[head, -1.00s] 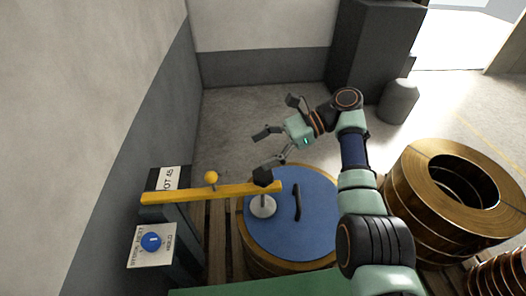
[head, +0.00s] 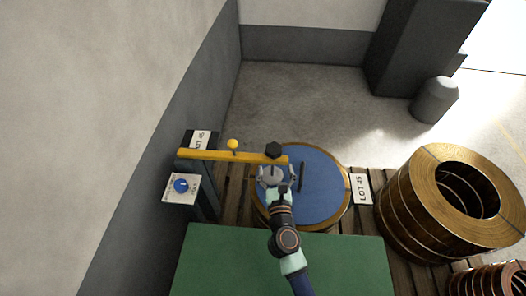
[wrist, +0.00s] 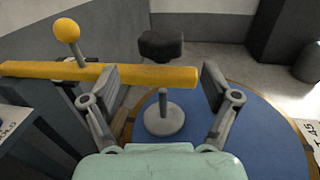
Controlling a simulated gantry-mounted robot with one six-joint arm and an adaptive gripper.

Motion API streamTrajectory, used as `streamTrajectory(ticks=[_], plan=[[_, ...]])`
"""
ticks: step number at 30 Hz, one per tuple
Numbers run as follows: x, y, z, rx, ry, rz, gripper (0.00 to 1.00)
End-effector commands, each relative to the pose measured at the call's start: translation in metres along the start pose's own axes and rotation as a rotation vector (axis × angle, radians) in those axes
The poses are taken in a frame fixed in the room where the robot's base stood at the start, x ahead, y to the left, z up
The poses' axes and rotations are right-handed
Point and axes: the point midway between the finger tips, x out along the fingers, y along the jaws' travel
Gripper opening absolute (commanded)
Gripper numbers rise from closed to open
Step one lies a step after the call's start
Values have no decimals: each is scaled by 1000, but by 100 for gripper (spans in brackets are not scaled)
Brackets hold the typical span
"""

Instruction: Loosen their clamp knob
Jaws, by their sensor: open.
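The black clamp knob (head: 273,149) sits at the right end of the yellow clamp bar (head: 225,155). In the wrist view the knob (wrist: 161,46) stands above and beyond the bar (wrist: 120,74). Below the bar end, a grey pad on a stem (wrist: 164,118) rests on the blue disc (wrist: 262,140). My gripper (head: 275,174) is open. In the wrist view its fingers (wrist: 157,88) are spread left and right of the bar end and stem, with nothing held. The knob is ahead of the fingers and apart from them.
A yellow ball handle (head: 232,144) rises from the bar. A post with a blue dial on a white plate (head: 181,187) stands at left. Copper coils (head: 450,197) stand at right. A green surface (head: 340,262) lies in front.

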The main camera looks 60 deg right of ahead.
Motion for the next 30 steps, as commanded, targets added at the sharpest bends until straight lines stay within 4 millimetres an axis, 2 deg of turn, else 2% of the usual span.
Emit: streamTrajectory(ticks=[5,15,18,27,30], plan=[[4,-2,-3,3,5,-9,87],[63,-2,-4,2,3,-8,87],[74,-2,-3,3,3,-7,87],[78,-2,-2,2,4,-6,87],[78,-2,-2,2,4,-6,72]])
